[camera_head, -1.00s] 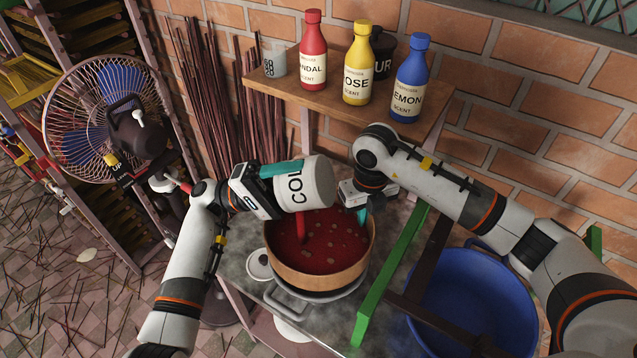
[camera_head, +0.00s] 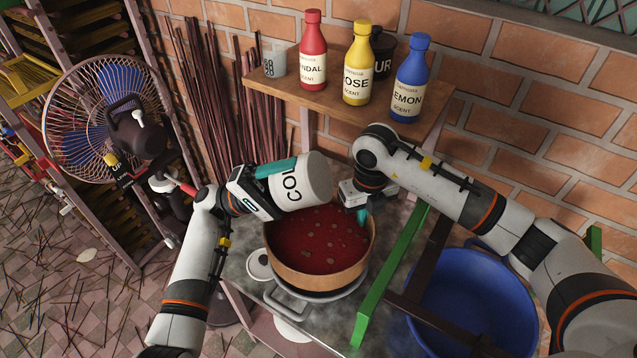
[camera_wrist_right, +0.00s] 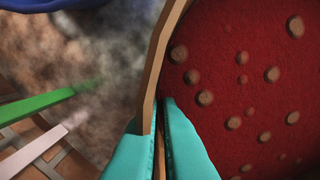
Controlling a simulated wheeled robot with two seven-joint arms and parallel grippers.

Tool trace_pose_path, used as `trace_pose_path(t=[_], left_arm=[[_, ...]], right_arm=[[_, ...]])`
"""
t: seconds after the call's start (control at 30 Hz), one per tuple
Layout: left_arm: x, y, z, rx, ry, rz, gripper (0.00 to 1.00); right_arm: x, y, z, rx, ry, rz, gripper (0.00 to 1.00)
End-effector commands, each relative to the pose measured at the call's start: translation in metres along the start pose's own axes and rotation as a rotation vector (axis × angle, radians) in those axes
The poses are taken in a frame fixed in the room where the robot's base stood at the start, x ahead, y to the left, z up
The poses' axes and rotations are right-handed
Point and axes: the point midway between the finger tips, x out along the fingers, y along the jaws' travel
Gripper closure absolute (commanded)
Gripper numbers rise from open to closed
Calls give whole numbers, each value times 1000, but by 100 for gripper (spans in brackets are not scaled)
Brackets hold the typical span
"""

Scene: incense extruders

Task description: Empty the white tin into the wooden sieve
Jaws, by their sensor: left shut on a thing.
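The white tin (camera_head: 312,181) with black lettering is held tilted by my left gripper (camera_head: 277,180), above the far left part of the wooden sieve. The inside of the tin is hidden. The wooden sieve (camera_head: 318,278) is round and holds red powder (camera_head: 325,243) with several brown lumps on it. No stream falls from the tin. My right gripper (camera_head: 361,214) is at the sieve's far right rim. In the right wrist view its teal fingers (camera_wrist_right: 161,140) lie on either side of the rim (camera_wrist_right: 155,75), close against it.
The sieve sits over a pan on a grey table (camera_head: 388,240). A white lid (camera_head: 258,262) lies left of it. A shelf behind holds red (camera_head: 313,55), yellow (camera_head: 358,70) and blue bottles (camera_head: 410,80). A blue tub (camera_head: 475,305) and green bar (camera_head: 385,290) are at right.

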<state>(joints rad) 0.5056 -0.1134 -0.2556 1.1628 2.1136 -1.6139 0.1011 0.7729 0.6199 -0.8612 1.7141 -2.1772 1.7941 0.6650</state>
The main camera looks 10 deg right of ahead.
Motion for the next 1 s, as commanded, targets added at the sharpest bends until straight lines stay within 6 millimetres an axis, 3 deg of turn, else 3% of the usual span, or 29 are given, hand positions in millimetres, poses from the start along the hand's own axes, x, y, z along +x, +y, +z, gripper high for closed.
trace_pose_path(t=[0.5, 0.83, 1.0], left_arm=[[33, -59, 3, 3, 1, -1, 59], [35, -62, 3, 2, 2, 11, 59], [44, -55, 2, 12, 18, 294, 59]], right_arm=[[-1, 0, 0, 0, 2, -1, 100], [-1, 0, 0, 0, 2, -1, 100], [-1, 0, 0, 0, 1, -1, 100]])
